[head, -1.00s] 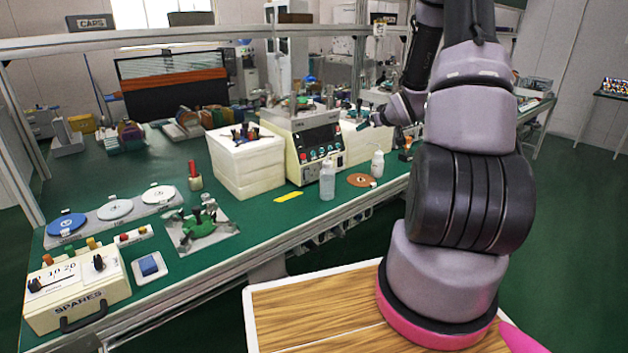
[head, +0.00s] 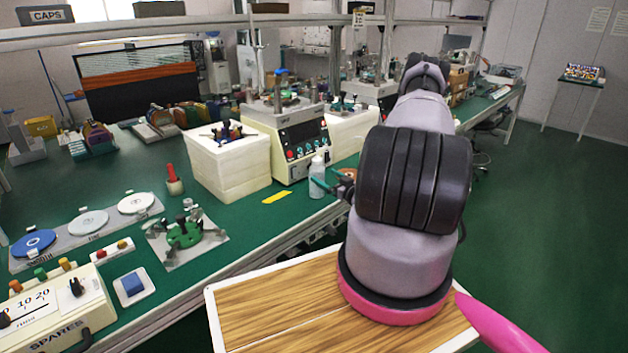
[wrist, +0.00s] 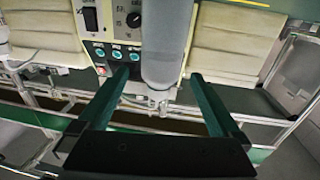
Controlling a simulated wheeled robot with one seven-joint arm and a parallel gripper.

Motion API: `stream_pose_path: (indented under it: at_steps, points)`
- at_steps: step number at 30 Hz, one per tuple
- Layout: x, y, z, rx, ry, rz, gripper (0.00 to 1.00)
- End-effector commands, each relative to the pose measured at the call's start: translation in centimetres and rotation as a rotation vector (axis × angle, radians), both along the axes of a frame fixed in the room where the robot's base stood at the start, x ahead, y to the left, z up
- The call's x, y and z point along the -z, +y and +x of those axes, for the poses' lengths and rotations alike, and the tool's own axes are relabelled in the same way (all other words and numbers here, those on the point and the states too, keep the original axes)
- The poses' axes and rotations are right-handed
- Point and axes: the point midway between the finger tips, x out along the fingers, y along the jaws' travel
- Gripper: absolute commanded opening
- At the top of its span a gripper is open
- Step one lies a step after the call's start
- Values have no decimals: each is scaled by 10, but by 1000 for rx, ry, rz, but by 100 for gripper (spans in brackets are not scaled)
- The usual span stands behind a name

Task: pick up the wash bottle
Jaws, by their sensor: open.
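A translucent grey bottle with a pale cap, which I take for the wash bottle (head: 317,182), stands upright at the front edge of the green bench. In the wrist view the bottle (wrist: 166,48) appears as a grey cylinder between my two green fingers, nearer the right one. My gripper (head: 328,184) is open, with its fingers at the bottle's right side in the head view. I see a gap at the left finger in the wrist view (wrist: 158,76); I cannot tell whether either finger touches.
A cream machine with dials (head: 300,140) stands behind the bottle, beside a white block stack (head: 228,165). A yellow strip (head: 276,197) lies to the left. A green fixture (head: 185,235) sits nearer. My arm hides the bench to the right.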

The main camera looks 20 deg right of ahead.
Motion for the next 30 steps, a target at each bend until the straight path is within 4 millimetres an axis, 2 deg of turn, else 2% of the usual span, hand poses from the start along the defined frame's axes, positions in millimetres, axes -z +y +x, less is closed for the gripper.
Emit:
stream_pose_path:
  at_steps: [3,11,18,22,28,29,30]
  points:
    - [0,5,19,-2,1,-2,100]
    - [-1,11,40,-2,1,-1,100]
    - [-3,20,74,-2,1,-3,100]
    - [-3,21,82,0,3,-1,100]
    - [-3,21,82,1,3,-1,100]
    - [-3,21,82,1,3,-1,92]
    - [-3,21,82,0,3,-1,77]
